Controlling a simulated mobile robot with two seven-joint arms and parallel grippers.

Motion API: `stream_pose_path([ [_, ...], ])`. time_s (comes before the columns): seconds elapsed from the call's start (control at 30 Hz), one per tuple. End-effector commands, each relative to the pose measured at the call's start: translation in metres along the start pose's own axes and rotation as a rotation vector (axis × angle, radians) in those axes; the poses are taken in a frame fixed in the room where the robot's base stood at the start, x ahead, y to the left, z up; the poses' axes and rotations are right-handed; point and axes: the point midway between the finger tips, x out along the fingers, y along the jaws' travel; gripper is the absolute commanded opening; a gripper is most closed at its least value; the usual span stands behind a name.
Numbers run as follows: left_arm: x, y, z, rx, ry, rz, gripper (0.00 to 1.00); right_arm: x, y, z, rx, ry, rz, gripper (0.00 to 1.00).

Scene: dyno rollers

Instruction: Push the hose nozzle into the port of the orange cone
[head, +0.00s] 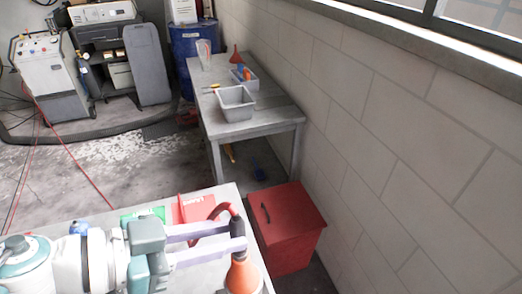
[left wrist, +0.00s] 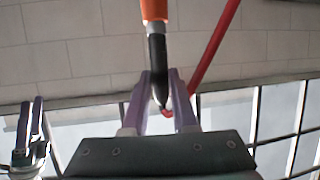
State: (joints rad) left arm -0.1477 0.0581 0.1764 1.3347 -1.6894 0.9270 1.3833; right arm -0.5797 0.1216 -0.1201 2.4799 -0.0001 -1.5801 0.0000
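A pale grey section lies between black nozzle and orange cone; I cannot tell how deep the nozzle sits in the port. My right gripper (left wrist: 31,102) shows only in the left wrist view, its fingers apart and empty.
A second table (head: 270,112) with a grey bin (head: 237,103) stands further back. A red folder-like item (head: 195,207) lies behind my gripper.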

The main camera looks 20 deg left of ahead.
Motion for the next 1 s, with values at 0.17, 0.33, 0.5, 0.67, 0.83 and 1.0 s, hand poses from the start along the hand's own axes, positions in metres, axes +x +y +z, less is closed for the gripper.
stream_pose_path([
  [0.17,0.0,0.0,-0.001,0.0,0.0,0.0,0.47,0.0,0.0,0.0,-0.001,0.0,0.001,1.0],
  [0.33,0.0,0.0,-0.001,0.0,0.0,-0.001,0.61,0.0,0.0,0.0,-0.001,0.0,0.001,1.0],
  [0.5,0.0,0.0,0.0,0.0,0.0,-0.001,0.61,0.0,0.0,0.0,-0.001,0.0,0.001,1.0],
  [0.67,-0.012,0.0,0.001,-0.001,-0.003,-0.002,0.61,-0.001,0.0,0.0,-0.001,0.0,0.001,1.0],
  [0.83,-0.045,0.0,0.002,0.002,-0.005,-0.001,0.61,-0.002,0.0,0.0,0.0,0.0,0.0,1.0],
  [1.0,-0.077,0.001,0.001,0.002,-0.004,0.001,0.61,0.001,0.0,0.0,0.001,0.0,-0.001,1.0],
])
